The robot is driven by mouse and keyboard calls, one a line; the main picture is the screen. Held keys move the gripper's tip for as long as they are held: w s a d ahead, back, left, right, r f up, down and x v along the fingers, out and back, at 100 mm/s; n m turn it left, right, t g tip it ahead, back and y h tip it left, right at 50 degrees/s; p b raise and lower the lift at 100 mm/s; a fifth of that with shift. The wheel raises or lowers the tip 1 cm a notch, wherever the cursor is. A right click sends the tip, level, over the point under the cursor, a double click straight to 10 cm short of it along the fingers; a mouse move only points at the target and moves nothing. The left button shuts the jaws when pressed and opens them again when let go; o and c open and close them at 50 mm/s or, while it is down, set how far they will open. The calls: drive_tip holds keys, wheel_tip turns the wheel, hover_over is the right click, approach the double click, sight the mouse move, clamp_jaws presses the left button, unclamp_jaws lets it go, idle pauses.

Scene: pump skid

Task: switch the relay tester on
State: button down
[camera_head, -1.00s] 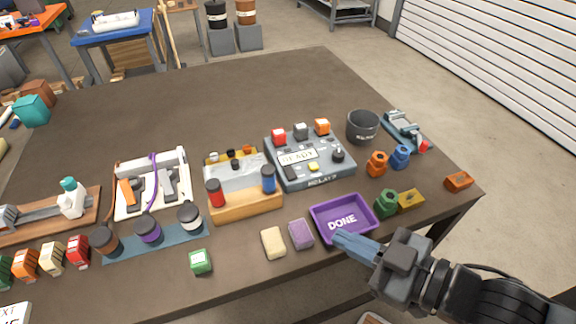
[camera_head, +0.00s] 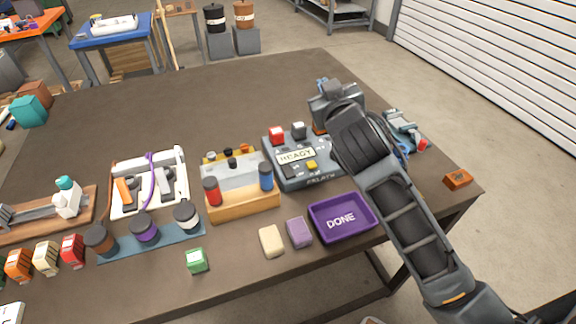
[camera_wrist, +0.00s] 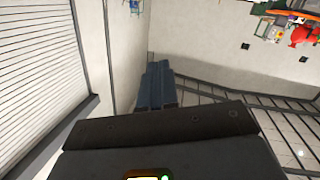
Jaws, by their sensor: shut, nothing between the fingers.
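The relay tester (camera_head: 318,181) is a grey-blue box on the table with a light display reading "READY". My gripper (camera_head: 322,84) is shut and empty, raised behind the tester's right side in the picture. In the wrist view its blue fingers (camera_wrist: 160,85) are together, facing the wall and shutter; the tester is not there.
A purple tray marked "DONE" (camera_head: 318,228) lies in front of the tester. A wooden stand with red and blue cylinders (camera_head: 243,203) is close on its left. An orange block (camera_head: 457,179) lies near the right edge. The table behind is clear.

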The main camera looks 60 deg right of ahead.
drive_tip(key=d+r+m+g+h, duration=0.2)
drive_tip(key=d+r+m+g, duration=0.1)
drive_tip(key=d+m+g, duration=0.15)
drive_tip(key=m+g+y+b, duration=0.2)
drive_tip(key=m+g+y, duration=0.5)
drive_tip(key=m+y, duration=0.75)
hover_over(288, 174)
wheel_tip(288, 174, down, 5)
drive_tip(key=shift+f, duration=0.1)
wheel_tip(288, 174, down, 14)
drive_tip(key=shift+p, duration=0.4)
